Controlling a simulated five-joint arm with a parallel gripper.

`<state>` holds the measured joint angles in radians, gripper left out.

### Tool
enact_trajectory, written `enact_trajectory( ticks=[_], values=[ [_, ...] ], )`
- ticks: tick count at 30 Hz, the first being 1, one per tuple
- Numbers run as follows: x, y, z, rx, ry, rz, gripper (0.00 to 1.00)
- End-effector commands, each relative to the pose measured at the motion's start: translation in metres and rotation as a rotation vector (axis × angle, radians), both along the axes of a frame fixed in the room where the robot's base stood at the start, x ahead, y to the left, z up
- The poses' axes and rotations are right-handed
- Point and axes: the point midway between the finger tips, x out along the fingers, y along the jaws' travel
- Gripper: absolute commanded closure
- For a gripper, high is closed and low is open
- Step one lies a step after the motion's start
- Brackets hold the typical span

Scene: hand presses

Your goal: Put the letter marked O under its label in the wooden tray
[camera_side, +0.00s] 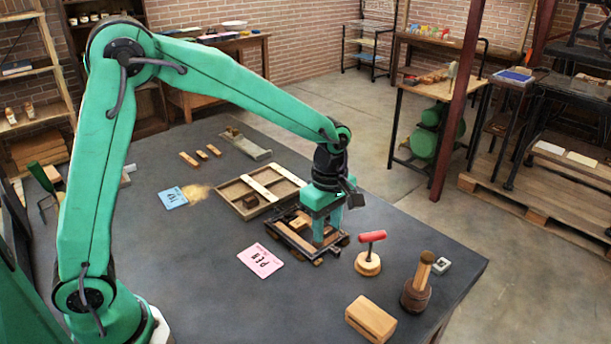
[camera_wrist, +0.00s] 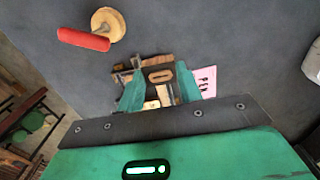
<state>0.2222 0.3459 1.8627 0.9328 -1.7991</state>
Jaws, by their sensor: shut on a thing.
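My gripper (camera_side: 327,240) is low over a dark metal frame (camera_side: 296,246) at the middle of the table. In the wrist view my gripper (camera_wrist: 160,72) is shut on a wooden letter block (camera_wrist: 160,76) with an oval ring mark that looks like an O. In the side view the fingers hide most of this block. I cannot tell whether it still touches the frame. Other wooden pieces show in the frame beside it. The wooden tray (camera_side: 229,186) lies behind and left of the frame, with white label strips (camera_side: 264,190) and a small brown block (camera_side: 250,201) in it.
A pink card (camera_side: 260,261) lies left of the frame. A red-handled roller (camera_side: 371,240) on a round base, a wooden block (camera_side: 371,319) and a mallet-like tool (camera_side: 416,291) stand to the right. A blue card (camera_side: 173,198) lies left of the tray.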

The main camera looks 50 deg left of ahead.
Motion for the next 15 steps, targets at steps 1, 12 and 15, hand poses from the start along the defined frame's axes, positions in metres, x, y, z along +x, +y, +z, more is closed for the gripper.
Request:
enact_trajectory(
  ticks=[1, 12, 15],
  values=[
    [0.002, 0.002, 0.0, 0.0, 0.0, 0.001, 0.86],
    [0.048, 0.058, 0.004, 0.0, 0.0, 0.0, 0.86],
    [0.066, 0.086, 0.005, 0.0, 0.001, -0.003, 0.86]
  ],
)
